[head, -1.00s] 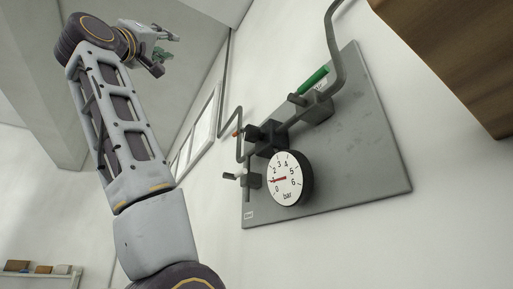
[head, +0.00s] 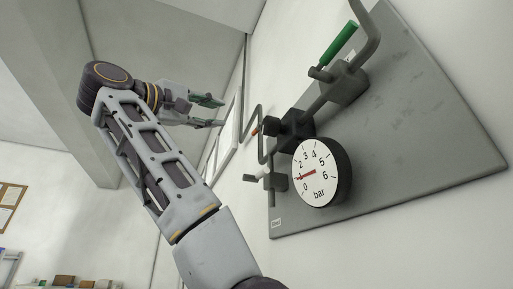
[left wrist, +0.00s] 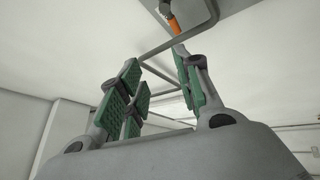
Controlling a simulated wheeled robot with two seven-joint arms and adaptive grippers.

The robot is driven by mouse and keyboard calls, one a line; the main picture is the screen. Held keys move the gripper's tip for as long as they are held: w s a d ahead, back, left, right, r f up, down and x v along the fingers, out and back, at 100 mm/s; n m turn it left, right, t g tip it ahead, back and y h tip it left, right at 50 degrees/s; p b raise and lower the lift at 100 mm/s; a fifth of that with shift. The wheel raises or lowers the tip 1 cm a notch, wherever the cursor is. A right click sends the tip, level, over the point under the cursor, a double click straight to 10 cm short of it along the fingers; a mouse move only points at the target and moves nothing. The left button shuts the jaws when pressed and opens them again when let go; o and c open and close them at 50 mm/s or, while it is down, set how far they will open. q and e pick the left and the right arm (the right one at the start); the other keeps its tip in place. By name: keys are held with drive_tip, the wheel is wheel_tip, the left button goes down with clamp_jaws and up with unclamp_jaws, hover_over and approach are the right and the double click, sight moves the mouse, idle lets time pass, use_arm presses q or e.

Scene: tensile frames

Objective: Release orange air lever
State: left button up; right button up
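The orange lever (head: 255,132) shows as a small orange tip on the left side of the grey wall panel (head: 420,120) in the head view. In the left wrist view the orange lever (left wrist: 174,24) is at the top, beyond the fingertips, beside a grey pipe. My left gripper (head: 218,112) is open and empty, left of the lever and apart from it, with its fingers pointing right. Its green-padded fingers stand wide apart in the left wrist view (left wrist: 158,75). My right gripper is in neither view.
A green-handled lever (head: 338,43) sits at the panel's upper part. A white-handled lever (head: 258,176) is at the lower left, beside a round bar gauge (head: 316,172) reading about 1. Bent grey pipe (head: 264,148) runs near the orange lever. A white-framed board (head: 225,130) hangs behind my gripper.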

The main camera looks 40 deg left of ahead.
sight(253, 132)
use_arm(q)
drive_tip(key=f+n, duration=0.1)
drive_tip(key=w+d+f+g+h, duration=0.1)
drive_tip(key=shift+f+n, duration=0.3)
drive_tip(key=shift+n, duration=0.1)
drive_tip(key=p+x, duration=0.5)
drive_tip(key=x, duration=0.8)
drive_tip(key=shift+w+f, duration=0.1)
drive_tip(key=shift+w, duration=0.35)
drive_tip(key=shift+c, duration=0.3)
clamp_jaws()
